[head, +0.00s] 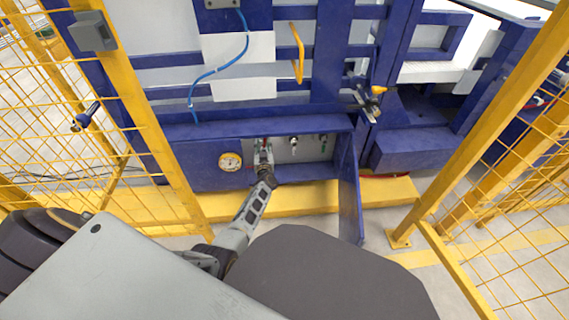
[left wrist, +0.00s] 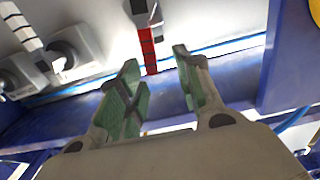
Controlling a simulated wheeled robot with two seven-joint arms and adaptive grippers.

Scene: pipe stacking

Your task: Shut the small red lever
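The small red lever (left wrist: 148,50) hangs from a dark metal fitting on the pale back panel, at the top centre of the left wrist view. My left gripper (left wrist: 156,62) has its two green-padded fingers apart, with the lever's lower end appearing between the fingertips. I see no contact; the depth gap is unclear. In the head view, my left gripper (head: 264,147) reaches into the open blue cabinet (head: 210,178), where it mostly hides the lever. My right gripper is not in view.
Other valves (head: 294,142) sit to the right of my gripper in the cabinet. A round yellow gauge (head: 231,161) is to its left. The cabinet door (head: 348,185) stands open on the right. Yellow mesh fences (head: 150,120) flank both sides.

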